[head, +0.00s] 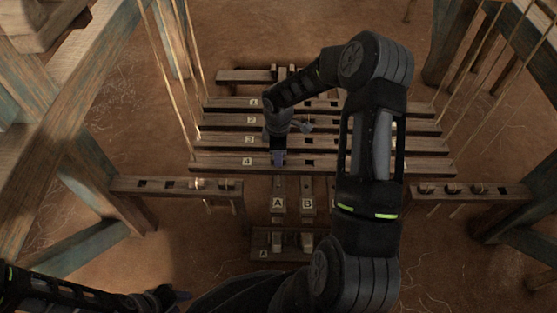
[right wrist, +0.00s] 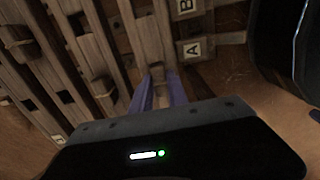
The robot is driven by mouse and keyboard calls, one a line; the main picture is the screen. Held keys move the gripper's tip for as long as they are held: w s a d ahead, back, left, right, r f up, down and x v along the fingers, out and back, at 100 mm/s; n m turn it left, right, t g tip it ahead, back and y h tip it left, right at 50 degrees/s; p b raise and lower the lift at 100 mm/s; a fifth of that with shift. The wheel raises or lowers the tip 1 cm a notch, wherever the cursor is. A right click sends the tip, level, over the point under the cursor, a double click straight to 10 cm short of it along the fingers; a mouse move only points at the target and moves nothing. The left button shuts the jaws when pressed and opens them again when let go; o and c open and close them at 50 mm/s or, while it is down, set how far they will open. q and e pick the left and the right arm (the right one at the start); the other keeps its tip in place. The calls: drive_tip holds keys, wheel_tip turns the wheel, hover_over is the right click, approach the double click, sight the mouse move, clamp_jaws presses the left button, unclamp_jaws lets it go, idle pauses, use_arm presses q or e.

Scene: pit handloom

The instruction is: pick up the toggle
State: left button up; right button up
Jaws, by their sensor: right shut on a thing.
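Wooden bars numbered 1 to 4 (head: 395,160) lie across the pit above lettered treadles (head: 307,204). Peg rails stand at left (head: 150,186) and right (head: 500,192). A small board (head: 262,241) lies in front. Cords and frame posts flank both sides.

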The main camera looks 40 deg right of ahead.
clamp_jaws()
drive_tip(key=shift+r, duration=0.1)
drive_tip(key=shift+r, duration=0.35)
wheel_tip(320, 180, up, 9)
drive_tip(key=p, duration=0.3)
idle(0.4)
